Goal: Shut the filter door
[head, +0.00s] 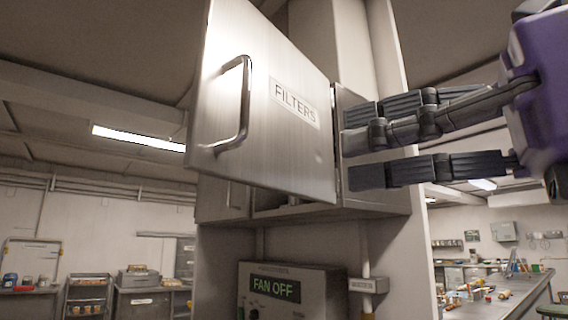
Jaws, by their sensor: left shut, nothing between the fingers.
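The filter door (268,150) is a brushed metal panel labelled FILTERS, with a bar handle (240,105) near its left edge. It stands open, swung out from the wall cabinet (378,190), with its right edge by the cabinet front. A strip of the dark cabinet opening (290,208) shows below it; the door hides the rest of the inside.
A long worktable (500,300) with small items stands at the right. Shelves and counters (140,298) stand far left. The space left of the door looks clear.

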